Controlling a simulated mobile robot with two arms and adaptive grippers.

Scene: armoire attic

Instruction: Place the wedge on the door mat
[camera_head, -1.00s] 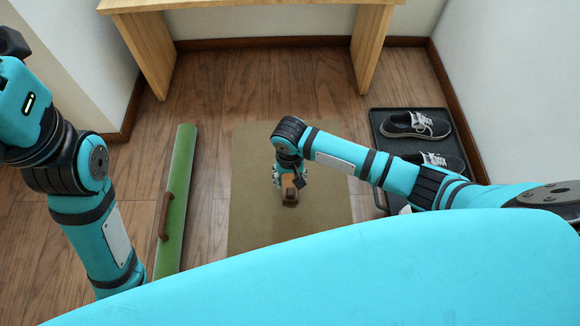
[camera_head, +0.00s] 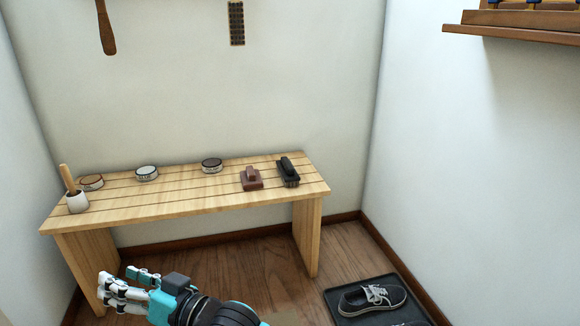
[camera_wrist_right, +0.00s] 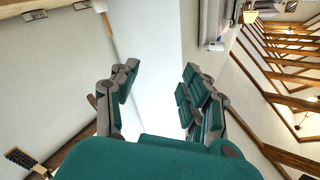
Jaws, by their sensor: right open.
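The wedge does not show clearly in either view now. Only a sliver of the tan door mat (camera_head: 283,318) shows at the bottom edge of the head view; the rest is out of frame. My right gripper (camera_head: 122,284) is open in front of the left part of the wooden bench. The right wrist view shows its fingers (camera_wrist_right: 158,95) spread, with nothing between them. My left gripper is out of view.
The wooden bench (camera_head: 190,196) holds tins (camera_head: 147,173), a brown block with a raised grip (camera_head: 251,179), a dark brush (camera_head: 288,172) and a white cup (camera_head: 77,202). A black shoe tray (camera_head: 345,299) with a shoe (camera_head: 372,299) is at lower right. A wooden shelf (camera_head: 515,25) juts out upper right.

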